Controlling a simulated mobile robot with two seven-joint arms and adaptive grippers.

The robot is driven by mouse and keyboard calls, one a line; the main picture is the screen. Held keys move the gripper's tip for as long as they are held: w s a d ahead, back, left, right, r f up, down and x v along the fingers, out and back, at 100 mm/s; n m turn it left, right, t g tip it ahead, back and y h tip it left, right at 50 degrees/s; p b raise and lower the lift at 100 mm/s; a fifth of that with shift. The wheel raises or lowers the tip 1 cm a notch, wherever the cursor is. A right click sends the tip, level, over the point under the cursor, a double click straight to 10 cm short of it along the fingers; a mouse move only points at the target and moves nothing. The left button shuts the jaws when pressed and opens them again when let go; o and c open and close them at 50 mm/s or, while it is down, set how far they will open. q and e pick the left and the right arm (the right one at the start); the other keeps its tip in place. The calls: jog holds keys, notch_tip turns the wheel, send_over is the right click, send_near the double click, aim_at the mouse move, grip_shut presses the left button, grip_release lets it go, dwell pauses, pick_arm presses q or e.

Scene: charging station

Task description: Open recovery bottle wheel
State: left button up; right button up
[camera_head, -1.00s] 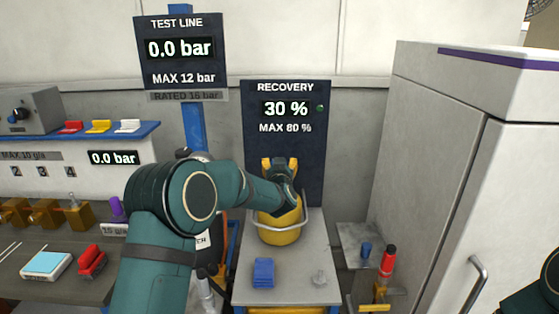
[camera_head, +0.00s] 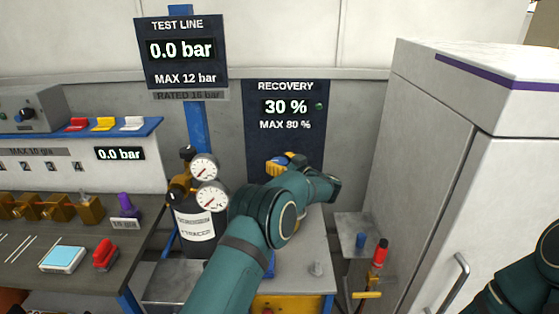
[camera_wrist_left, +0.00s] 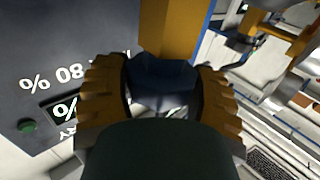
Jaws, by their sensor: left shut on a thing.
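My left gripper (camera_head: 281,164) is in front of the RECOVERY panel, above the small bench. In the left wrist view its two orange fingers (camera_wrist_left: 165,98) are shut on a dark blue part (camera_wrist_left: 163,78), which seems to be the recovery bottle wheel. A yellow upright part (camera_wrist_left: 170,25) is just beyond it. In the head view my left arm covers nearly all of the yellow recovery bottle and most of the wheel. The RECOVERY panel (camera_head: 286,106) reads 30 %, with MAX 80 %. My right gripper is out of view.
A dark nitrogen cylinder (camera_head: 197,225) with two gauges stands close to the left of my arm. A tall grey cabinet (camera_head: 425,130) is at the right. The bench (camera_head: 318,245) bears a small grey knob. A side shelf with a red-topped item (camera_head: 379,254) is beside it.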

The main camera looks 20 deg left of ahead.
pick_arm(q)
jog(key=shift+n+g, duration=0.3)
jog(key=shift+g, duration=0.1)
jog(key=o, duration=1.2)
jog(key=shift+d, duration=0.1)
jog(key=v, duration=1.2)
jog(key=shift+f, duration=0.25)
